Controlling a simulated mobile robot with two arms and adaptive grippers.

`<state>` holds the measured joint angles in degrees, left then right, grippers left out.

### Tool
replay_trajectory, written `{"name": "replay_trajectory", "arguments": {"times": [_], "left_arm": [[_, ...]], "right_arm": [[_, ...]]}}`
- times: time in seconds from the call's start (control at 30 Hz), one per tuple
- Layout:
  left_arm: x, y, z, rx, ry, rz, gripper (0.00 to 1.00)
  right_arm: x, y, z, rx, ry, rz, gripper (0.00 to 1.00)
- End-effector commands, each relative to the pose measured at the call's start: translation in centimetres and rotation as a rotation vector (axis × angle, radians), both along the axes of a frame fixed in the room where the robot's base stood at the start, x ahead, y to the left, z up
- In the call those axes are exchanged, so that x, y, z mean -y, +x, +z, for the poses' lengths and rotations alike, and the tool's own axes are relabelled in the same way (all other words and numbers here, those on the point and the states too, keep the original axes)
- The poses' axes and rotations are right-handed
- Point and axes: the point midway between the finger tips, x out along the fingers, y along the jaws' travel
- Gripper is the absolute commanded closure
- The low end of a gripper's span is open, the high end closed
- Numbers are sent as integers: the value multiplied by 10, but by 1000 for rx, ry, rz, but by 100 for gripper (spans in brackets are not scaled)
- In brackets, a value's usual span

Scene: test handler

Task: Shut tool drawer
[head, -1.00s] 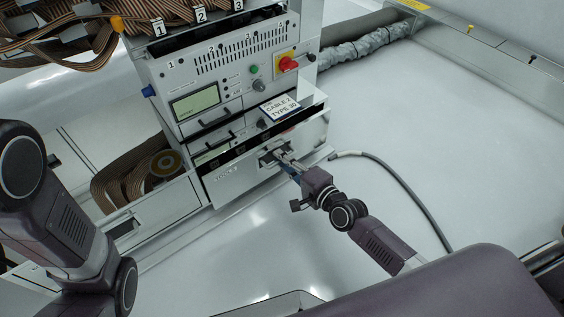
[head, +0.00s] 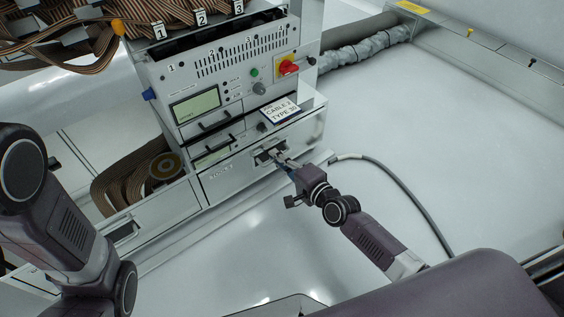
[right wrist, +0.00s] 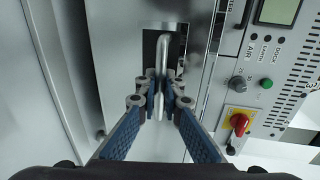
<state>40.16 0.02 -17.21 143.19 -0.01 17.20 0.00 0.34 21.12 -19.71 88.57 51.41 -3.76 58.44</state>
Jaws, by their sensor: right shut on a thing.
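The tool drawer (head: 232,174) is the low grey drawer of the test handler, with faint lettering on its front. Its front looks close to the cabinet, but I cannot tell whether it sits flush. My right gripper (head: 279,158) is at its recessed handle (head: 264,157). In the right wrist view, the fingers (right wrist: 161,100) are closed around the metal bar handle (right wrist: 163,52) in its dark recess. The fingers hide part of the bar. My left arm shows at the left of the head view, but its gripper is out of view.
A card reading cable 2 (head: 281,110) lies above the drawer. The panel with screen and red knob (head: 288,67) stands over it. A compartment with ribbon cable and a reel (head: 165,165) is at left.

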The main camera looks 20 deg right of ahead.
Motion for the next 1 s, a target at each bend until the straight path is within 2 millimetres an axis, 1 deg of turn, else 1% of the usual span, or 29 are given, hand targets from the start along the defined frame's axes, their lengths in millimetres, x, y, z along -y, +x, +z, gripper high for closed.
{"name": "replay_trajectory", "arguments": {"times": [0.03,0.1,0.27,0.3,0.33,0.67,0.83,1.0], "left_arm": [[0,0,-1,-1,0,0,41],[0,1,-1,-1,0,0,41],[0,1,-1,-2,0,0,41],[0,1,-1,-2,0,0,41],[0,1,-1,-2,0,0,41],[-1,1,-1,-5,-3,-1,41],[-1,0,-1,-2,-1,0,41],[0,0,-1,-1,-1,0,41]], "right_arm": [[-2,8,0,0,1,-2,100],[-4,14,0,-1,0,-2,100],[-3,12,-1,-3,-1,-1,100],[-3,12,-1,-3,-1,-1,88],[-3,12,-1,-3,-1,-1,85],[-3,11,0,-2,-1,-1,85],[1,-4,2,-2,0,-1,85],[12,-32,7,-4,-1,0,85]]}}
